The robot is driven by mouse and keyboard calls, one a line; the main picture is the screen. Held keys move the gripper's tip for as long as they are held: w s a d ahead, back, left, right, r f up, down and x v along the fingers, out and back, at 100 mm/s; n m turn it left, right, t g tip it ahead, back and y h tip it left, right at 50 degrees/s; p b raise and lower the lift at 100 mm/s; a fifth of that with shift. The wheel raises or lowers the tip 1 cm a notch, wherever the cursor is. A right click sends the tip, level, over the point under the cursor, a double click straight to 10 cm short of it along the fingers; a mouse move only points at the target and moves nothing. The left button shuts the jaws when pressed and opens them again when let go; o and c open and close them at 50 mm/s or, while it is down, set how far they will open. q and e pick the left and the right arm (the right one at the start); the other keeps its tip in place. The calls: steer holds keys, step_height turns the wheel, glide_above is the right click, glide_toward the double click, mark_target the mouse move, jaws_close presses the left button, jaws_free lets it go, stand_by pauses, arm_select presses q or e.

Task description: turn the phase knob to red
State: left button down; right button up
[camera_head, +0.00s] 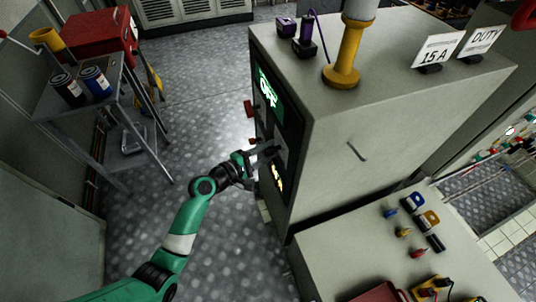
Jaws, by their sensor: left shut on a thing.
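A tall grey cabinet (375,130) stands in the middle, with a dark front panel that I see at a steep angle. The panel carries a lit green display (267,90) above and a small lit yellow display (277,176) below. My green left arm reaches in from the bottom left. My left gripper (262,155) is against the panel between the two displays, shut on what seems to be the phase knob. The knob is hidden by the fingers, so its colour setting cannot be read. My right gripper is not in view.
On the cabinet top stand a yellow post (343,65), purple-and-black items (304,43), and signs reading 15 A (438,48) and DUTY (483,40). A lower bench (340,250) holds several small parts. A metal cart (95,95) with cans stands left. The floor between is open.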

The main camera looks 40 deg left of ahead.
arm_select(q)
steer(key=m+b, duration=0.1)
steer(key=m+t+b, duration=0.1)
steer(key=b, duration=0.1)
steer(key=shift+f+b, duration=0.3)
steer(key=shift+r+m+t+b, duration=0.25)
steer(key=shift+m+t+b, duration=0.05)
steer(key=shift+m+b, duration=0.5)
steer(key=shift+c, duration=2.3)
jaws_free()
steer(key=shift+s, duration=0.1)
steer(key=s, duration=1.1)
steer(key=shift+s+a+r, duration=0.2)
steer(key=shift+s+a, duration=0.05)
steer(key=shift+a, duration=0.15)
